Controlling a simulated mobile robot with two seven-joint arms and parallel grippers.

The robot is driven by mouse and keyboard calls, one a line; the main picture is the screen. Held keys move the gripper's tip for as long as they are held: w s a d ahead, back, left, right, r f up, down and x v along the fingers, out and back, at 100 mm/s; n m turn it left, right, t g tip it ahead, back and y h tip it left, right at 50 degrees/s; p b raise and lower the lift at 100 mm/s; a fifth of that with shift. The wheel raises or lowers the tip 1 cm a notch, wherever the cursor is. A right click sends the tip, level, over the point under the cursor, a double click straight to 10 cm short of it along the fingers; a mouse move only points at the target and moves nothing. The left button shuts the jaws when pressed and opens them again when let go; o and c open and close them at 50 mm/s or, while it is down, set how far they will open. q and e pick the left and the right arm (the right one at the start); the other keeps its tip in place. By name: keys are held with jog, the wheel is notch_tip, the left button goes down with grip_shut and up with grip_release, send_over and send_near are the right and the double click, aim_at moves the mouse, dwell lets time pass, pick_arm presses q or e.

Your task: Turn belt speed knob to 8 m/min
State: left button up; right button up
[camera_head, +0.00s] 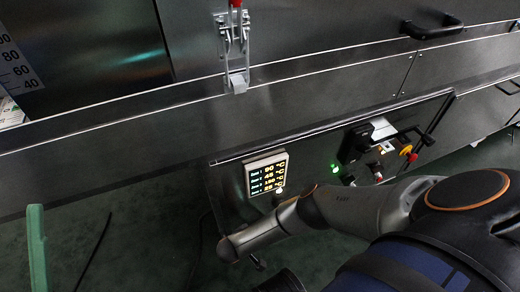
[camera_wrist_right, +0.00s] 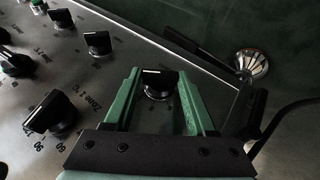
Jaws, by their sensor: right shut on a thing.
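In the right wrist view, my right gripper (camera_wrist_right: 160,92) has its two green fingers on either side of a black knob (camera_wrist_right: 158,82) with a pale pointer line, and it is shut on it. The knob sits on the metal control panel (camera_wrist_right: 110,75). I cannot read its label or the setting it points to. In the head view my right arm covers part of the panel (camera_head: 232,200), and the held knob cannot be made out there. A green finger that looks like my left gripper's (camera_head: 36,245) stands at the left edge, with no second finger visible.
Other black knobs, one with a printed scale (camera_wrist_right: 50,112) and one further up (camera_wrist_right: 98,43), are left of the gripper. A lit display (camera_head: 267,174), a green light (camera_head: 335,169) and a yellow-red button (camera_head: 406,150) are on the panel. A toggle clamp (camera_head: 234,45) hangs above.

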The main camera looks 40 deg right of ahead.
dwell(0.4)
jog(key=o, duration=1.4)
jog(key=shift+c, duration=0.2)
jog(key=shift+r, duration=0.1)
